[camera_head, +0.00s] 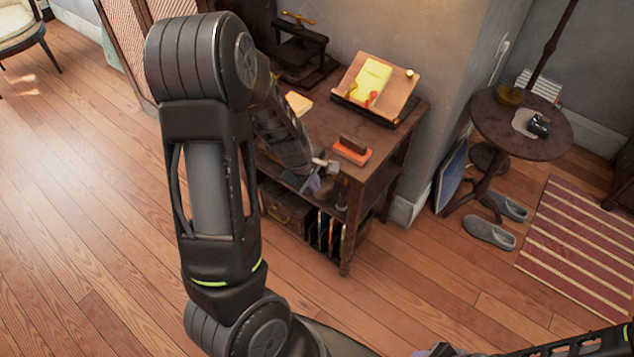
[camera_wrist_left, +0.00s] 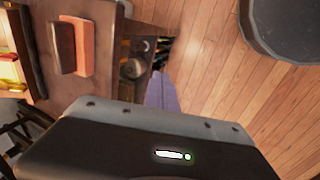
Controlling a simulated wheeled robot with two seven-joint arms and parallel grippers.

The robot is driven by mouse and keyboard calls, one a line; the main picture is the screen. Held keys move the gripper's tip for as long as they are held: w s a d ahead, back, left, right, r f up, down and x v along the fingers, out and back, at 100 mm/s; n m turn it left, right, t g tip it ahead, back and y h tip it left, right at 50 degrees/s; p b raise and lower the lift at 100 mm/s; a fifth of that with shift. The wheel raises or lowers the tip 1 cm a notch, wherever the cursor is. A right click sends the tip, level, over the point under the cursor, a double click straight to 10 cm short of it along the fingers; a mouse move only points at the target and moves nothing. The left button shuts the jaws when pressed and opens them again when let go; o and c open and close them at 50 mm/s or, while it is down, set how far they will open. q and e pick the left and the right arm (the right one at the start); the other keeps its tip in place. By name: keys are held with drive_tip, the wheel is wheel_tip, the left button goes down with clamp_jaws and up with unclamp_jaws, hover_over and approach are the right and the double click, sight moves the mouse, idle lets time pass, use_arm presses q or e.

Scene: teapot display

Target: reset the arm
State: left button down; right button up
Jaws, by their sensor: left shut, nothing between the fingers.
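My left arm rises large through the left half of the head view and bends down toward the desk. My left gripper (camera_head: 318,178) is shut and empty, in front of the desk's near edge. In the left wrist view its grey-violet finger (camera_wrist_left: 160,92) shows beyond the dark gripper body, with nothing held. My right arm (camera_head: 590,343) shows only in part at the bottom right of the head view. What seems to be its gripper (camera_head: 438,350) is cut off by the bottom edge, so its jaws cannot be judged.
The wooden desk (camera_head: 405,133) bears a tilted book stand (camera_head: 392,92) with a yellow book (camera_head: 372,76), an orange block with a dark top (camera_head: 352,152) and a black press (camera_head: 300,45). A round table (camera_head: 490,125) and grey slippers (camera_head: 489,233) are at right. Floor at left is clear.

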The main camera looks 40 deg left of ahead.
idle(0.6)
use_arm(q)
drive_tip(key=s+d+f+m+h, duration=0.1)
drive_tip(key=s+d+f+m, duration=0.1)
drive_tip(key=d+f+m, duration=0.45)
drive_tip(key=s+d+f+m+h, duration=0.15)
drive_tip(key=d+f+m, duration=0.25)
drive_tip(key=d+m, duration=0.5)
drive_tip(key=s+d+f+g+h, duration=0.1)
drive_tip(key=s+d+f+g, duration=0.2)
drive_tip(key=s+d, duration=0.9)
drive_tip(key=d+f+m, duration=0.1)
drive_tip(key=d, duration=0.2)
drive_tip(key=shift+s+h, duration=0.25)
drive_tip(key=shift+h, duration=0.1)
drive_tip(key=shift+d, duration=0.1)
